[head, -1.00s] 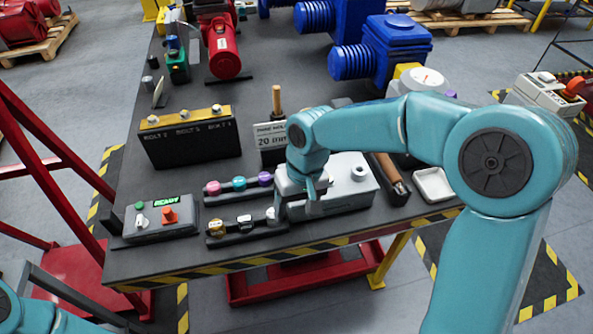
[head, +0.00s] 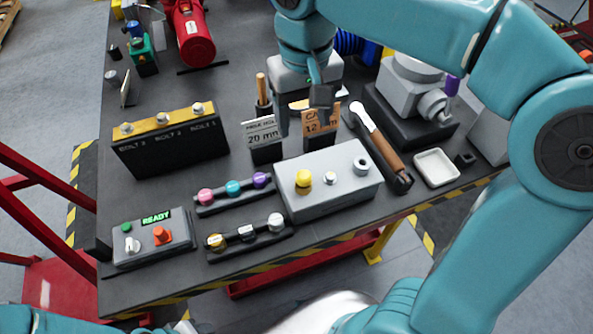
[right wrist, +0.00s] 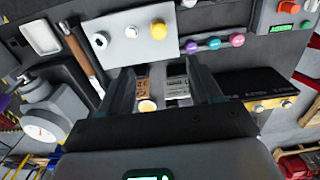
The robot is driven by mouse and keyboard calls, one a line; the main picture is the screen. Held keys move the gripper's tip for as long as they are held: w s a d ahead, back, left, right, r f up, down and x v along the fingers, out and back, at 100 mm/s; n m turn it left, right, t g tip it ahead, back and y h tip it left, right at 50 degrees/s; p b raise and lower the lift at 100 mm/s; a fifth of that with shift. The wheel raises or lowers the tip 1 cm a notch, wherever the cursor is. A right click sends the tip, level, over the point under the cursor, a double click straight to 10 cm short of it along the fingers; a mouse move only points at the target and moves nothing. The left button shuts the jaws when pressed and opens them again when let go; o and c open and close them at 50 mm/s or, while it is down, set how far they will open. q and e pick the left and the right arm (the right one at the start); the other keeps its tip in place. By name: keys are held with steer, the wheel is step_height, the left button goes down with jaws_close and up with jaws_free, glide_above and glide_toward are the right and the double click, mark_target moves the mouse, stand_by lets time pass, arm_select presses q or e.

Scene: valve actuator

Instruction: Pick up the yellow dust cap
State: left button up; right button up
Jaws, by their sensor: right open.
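The yellow dust cap (head: 303,178) sits on the left part of the top of a grey box (head: 345,192), beside two silver round fittings. It also shows in the right wrist view (right wrist: 158,30), beyond the fingertips. My right gripper (head: 305,118) is open and empty, above the bench and behind the grey box, apart from the cap. In the right wrist view its two fingers (right wrist: 163,80) stand wide apart, with two labelled blocks between them in the picture. My left gripper is out of view.
A rack with coloured knobs (head: 233,188) and a rack with silver and gold pieces (head: 246,234) lie left of the box. A brown-handled tool (head: 385,150) and white tray (head: 437,167) are right. A bolt stand (head: 170,145) and control box (head: 152,238) are further left.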

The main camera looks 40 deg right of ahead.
glide_above(305, 174)
step_height(305, 174, down, 10)
steer(key=shift+s+a+f+b, duration=0.1)
steer(key=shift+a+b, duration=0.05)
steer(key=shift+b, duration=0.3)
steer(key=shift+s+f, duration=0.1)
steer(key=shift+f, duration=0.45)
steer(key=f, duration=0.4)
steer(key=shift+w+f, duration=0.2)
steer(key=shift+f, duration=0.05)
jaws_close()
